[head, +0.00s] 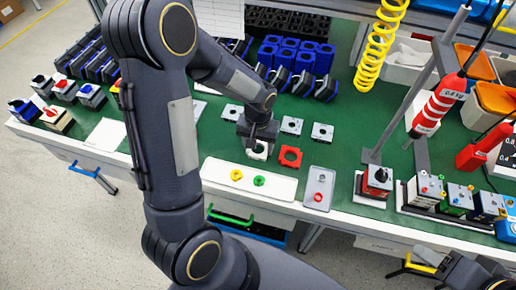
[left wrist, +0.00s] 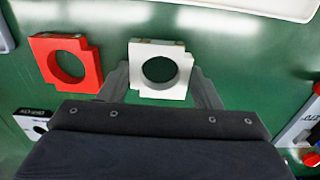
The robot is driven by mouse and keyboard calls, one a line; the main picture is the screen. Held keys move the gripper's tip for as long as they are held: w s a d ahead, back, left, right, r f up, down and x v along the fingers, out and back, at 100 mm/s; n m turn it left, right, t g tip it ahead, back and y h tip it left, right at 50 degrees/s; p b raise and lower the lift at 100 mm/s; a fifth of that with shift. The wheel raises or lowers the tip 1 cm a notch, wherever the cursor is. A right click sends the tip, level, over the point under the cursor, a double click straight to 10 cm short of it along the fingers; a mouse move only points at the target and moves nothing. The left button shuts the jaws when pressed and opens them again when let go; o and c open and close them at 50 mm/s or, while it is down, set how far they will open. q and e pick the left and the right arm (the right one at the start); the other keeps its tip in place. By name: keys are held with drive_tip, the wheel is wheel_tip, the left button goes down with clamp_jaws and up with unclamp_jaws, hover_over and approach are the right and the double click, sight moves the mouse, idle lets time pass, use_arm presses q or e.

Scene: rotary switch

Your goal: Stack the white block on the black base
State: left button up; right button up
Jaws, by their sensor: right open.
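The white block (head: 258,152), a squarish part with a round hole, lies on the green mat under my left gripper (head: 258,141). In the left wrist view the white block (left wrist: 140,80) sits between the two grey fingers (left wrist: 162,85), which appear close to its sides; whether they grip it is unclear. Several black-and-blue housings (head: 303,86) stand behind it; I cannot tell which part is the black base. My right gripper (head: 446,263) is at the bottom right, dark and partly cut off, open and away from the white block.
A red block (head: 290,156) with a hole lies right of the white one. A white tray (head: 215,172) with yellow and green buttons and a grey plate (head: 325,176) with a red button lie in front. A metal stand (head: 408,100) and a red cylinder (head: 440,98) rise at right.

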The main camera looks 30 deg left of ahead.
use_arm(q)
drive_tip(key=c, duration=0.4)
